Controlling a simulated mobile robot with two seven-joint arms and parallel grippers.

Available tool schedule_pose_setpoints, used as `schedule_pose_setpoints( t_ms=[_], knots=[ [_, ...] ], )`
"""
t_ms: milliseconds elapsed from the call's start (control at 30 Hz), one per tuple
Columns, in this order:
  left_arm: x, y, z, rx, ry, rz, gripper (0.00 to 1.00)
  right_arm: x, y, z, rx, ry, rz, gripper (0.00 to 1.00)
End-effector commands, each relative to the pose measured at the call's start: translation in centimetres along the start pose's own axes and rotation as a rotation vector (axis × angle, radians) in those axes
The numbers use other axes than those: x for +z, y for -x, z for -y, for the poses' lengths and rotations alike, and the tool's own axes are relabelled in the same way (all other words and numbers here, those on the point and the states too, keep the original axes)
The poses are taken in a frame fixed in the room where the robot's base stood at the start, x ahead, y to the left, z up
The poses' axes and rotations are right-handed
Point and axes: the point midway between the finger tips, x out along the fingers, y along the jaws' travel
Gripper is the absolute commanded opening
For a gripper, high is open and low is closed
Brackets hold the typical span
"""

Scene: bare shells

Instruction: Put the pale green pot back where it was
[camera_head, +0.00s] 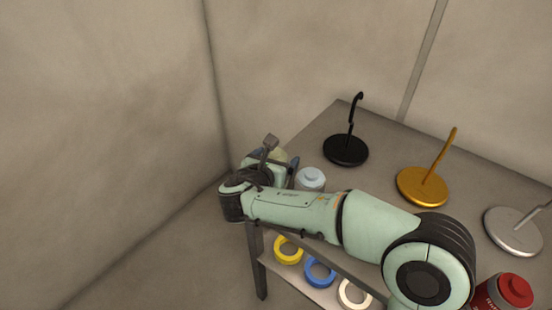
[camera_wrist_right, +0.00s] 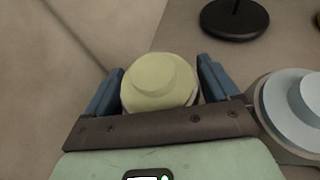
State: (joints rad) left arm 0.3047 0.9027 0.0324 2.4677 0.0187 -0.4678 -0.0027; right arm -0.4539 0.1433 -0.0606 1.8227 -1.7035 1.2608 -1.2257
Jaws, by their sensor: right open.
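The pale green pot (camera_wrist_right: 158,82), round with a stepped lid, sits between the two blue fingers of my right gripper (camera_wrist_right: 160,68) in the right wrist view. The fingers stand open on either side of it, and a narrow gap shows beside the pot. In the head view the pot (camera_head: 281,154) is mostly hidden behind my right wrist, at the left end of the table (camera_head: 385,140). Whether the pot touches the tabletop is hidden. My left gripper is not in view.
A pale blue pot (camera_head: 310,176) stands close right of my gripper. Black (camera_head: 346,151), gold (camera_head: 422,188) and silver (camera_head: 512,234) stands are on the tabletop, with a red-lidded pot (camera_head: 514,290) at lower right. Yellow, blue and white rings (camera_head: 320,281) lie on the lower shelf.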

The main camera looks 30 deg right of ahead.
Motion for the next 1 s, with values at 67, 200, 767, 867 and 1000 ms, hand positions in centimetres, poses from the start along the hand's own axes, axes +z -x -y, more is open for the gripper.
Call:
schedule_pose_setpoints(
  t_ms=[67, 200, 767, 867, 1000],
  knots=[
    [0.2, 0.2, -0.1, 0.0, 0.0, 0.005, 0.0, 0.4, 0.2, 0.0, 0.0, -0.001, 0.001, 0.88],
    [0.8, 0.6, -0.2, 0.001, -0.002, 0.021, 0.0, 0.5, 2.0, -0.1, 0.004, 0.0, 0.0, 0.88],
    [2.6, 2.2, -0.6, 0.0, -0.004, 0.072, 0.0, 0.4, 11.8, 0.0, 0.001, 0.001, 0.001, 0.88],
    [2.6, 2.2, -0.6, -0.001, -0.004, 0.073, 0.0, 0.3, 12.1, 0.0, 0.0, 0.0, 0.0, 0.88],
    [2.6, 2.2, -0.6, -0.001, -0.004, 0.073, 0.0, 0.3, 12.2, 0.0, 0.0, 0.0, 0.0, 0.88]
  ],
)
